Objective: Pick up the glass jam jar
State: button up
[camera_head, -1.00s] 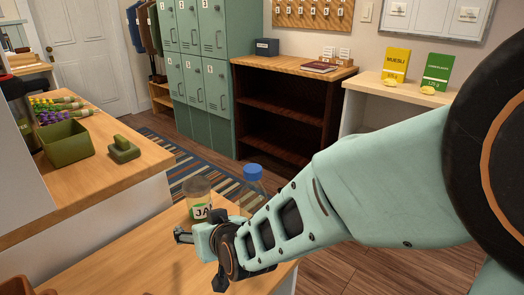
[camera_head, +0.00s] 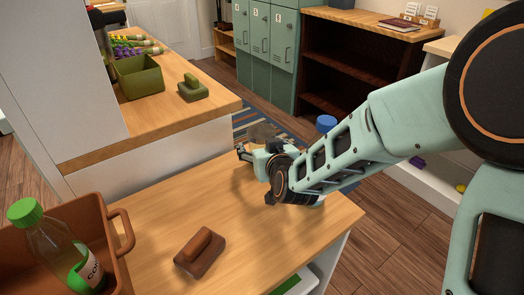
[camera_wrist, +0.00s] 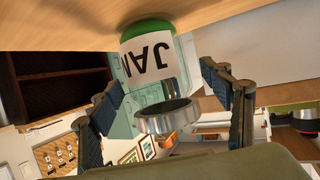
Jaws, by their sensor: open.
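The glass jam jar (camera_wrist: 150,65) stands on the wooden counter. It has a grey metal lid, a white label and green at its base; it appears upside down in the wrist view. In the head view the jar (camera_head: 262,132) shows only its upper part, the rest hidden behind my gripper (camera_head: 257,153). In the wrist view my gripper (camera_wrist: 160,92) is open, with one finger on each side of the jar. Gaps show between the jar and the fingers; I cannot tell whether either touches.
A brown-handled block (camera_head: 200,252) lies on the counter (camera_head: 255,235). A brown crate (camera_head: 108,255) holding a green-capped bottle (camera_head: 58,245) is at front left. The counter's middle is clear.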

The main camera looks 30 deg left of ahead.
jog(key=shift+w+a+f, duration=0.2)
jog(key=shift+w+a, duration=0.1)
jog(key=shift+w, duration=0.15)
jog(key=c, duration=1.4)
jog(key=shift+c, duration=0.3)
jog(key=shift+r, duration=0.25)
